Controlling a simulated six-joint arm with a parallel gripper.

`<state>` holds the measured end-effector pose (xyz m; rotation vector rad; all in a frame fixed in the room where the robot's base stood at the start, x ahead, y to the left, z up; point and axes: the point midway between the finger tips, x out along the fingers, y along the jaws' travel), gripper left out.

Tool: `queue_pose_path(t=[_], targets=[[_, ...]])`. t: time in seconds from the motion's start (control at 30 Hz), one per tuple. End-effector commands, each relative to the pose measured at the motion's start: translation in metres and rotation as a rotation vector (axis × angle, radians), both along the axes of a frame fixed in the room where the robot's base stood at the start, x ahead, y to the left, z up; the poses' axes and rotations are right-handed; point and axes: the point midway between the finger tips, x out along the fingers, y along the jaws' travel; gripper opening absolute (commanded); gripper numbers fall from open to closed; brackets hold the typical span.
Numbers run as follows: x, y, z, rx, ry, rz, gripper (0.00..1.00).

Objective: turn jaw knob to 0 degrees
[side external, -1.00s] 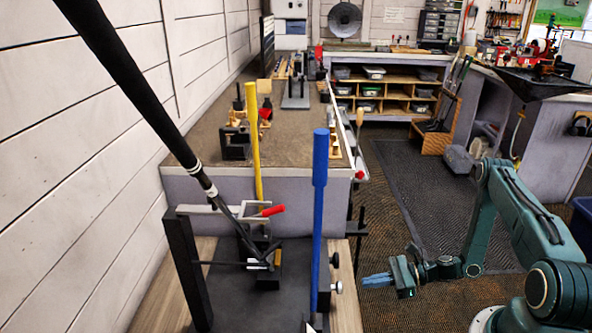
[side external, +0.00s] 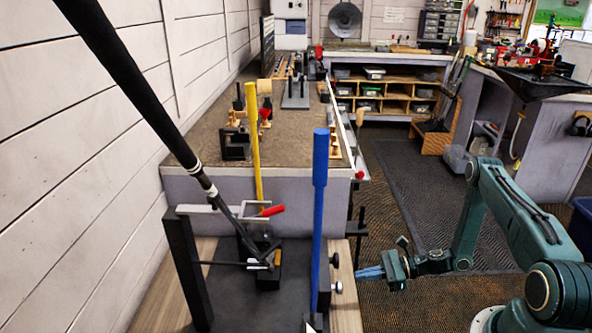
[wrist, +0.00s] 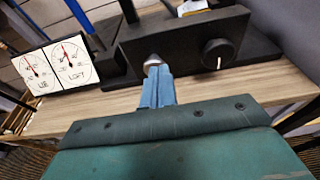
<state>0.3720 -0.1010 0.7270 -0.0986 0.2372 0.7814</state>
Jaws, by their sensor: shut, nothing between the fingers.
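Two knobs are on the side of the black bending fixture. In the wrist view, a round black knob (wrist: 213,47) is on the right, with a short white mark on its lower part. A silver domed knob (wrist: 152,63) is on the left; which one is the jaw knob is not labelled. The black knob (side external: 335,261) and the silver knob (side external: 337,287) also show in the side view. My gripper (side external: 358,273) has its blue fingers shut and empty, just right of the knobs with a small gap. In the wrist view, the fingers (wrist: 158,82) partly cover the silver knob's lower edge.
A golf club (side external: 141,103) leans in the fixture near a red-handled clamp (side external: 268,211). A blue bar (side external: 319,170) and a yellow bar (side external: 254,135) stand upright. Two dials marked LIE (wrist: 36,72) and LOFT (wrist: 71,62) show in the wrist view. Wooden top (wrist: 270,83) lies below the knobs.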

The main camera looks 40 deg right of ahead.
Motion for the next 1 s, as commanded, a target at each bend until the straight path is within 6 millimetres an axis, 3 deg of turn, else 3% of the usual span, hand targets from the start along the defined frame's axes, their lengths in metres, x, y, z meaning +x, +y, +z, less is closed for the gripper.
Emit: queue_pose_path(t=[0.4, 1.0], targets=[[0.026, 0.027, 0.000, 0.000, 0.000, 0.002, 0.00], [0.031, 0.031, 0.000, 0.001, -0.001, 0.000, 0.00]])
